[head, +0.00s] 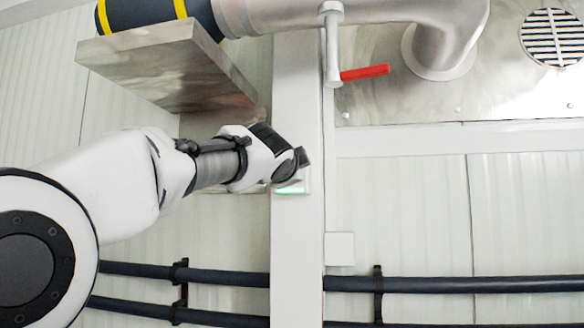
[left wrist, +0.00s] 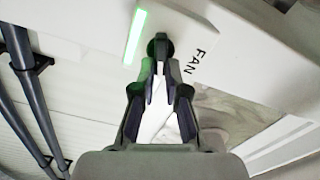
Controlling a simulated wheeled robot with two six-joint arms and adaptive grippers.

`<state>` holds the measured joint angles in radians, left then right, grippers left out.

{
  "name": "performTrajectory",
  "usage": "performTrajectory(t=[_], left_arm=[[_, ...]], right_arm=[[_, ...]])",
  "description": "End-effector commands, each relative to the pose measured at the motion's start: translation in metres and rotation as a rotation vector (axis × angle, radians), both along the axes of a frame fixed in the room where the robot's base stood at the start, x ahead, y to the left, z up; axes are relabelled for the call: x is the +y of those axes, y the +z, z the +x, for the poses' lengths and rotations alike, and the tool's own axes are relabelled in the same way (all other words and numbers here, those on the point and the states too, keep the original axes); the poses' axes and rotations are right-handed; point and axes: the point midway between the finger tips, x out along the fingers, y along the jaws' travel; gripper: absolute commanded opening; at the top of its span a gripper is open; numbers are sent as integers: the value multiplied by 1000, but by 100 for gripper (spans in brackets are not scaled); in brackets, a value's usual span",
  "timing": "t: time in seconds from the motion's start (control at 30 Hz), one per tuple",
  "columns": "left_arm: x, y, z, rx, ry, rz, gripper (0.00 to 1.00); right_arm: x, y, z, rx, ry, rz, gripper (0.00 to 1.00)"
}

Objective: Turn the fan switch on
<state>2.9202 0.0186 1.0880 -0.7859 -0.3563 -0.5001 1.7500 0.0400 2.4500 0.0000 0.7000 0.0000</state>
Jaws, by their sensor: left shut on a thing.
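The fan switch is a white box (head: 304,183) on the white vertical post, mostly hidden by my left gripper (head: 297,160) in the head view. In the left wrist view a dark round knob (left wrist: 158,42) sits on the box beside the black word FAN (left wrist: 195,62). My left gripper (left wrist: 160,66) is shut on the knob, its fingertips together at it. A green light strip (left wrist: 135,36) glows on the box; it also shows in the head view (head: 291,190). My right gripper is in neither view.
A metal box (head: 170,65) juts out above my left arm. A pipe with a red-handled valve (head: 364,73) runs above right. Dark horizontal pipes (head: 450,285) cross below. A vent grille (head: 552,37) is at the top right. The wall right of the post is mostly clear.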

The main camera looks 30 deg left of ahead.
Motion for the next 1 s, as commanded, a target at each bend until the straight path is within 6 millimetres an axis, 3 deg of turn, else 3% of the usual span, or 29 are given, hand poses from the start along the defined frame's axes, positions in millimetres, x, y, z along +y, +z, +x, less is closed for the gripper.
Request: performTrajectory(t=[0.43,1.0], left_arm=[[-1,-2,-1,69,-1,283,0],[-1,-3,0,85,0,343,0]], right_arm=[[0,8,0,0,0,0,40],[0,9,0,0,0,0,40]])
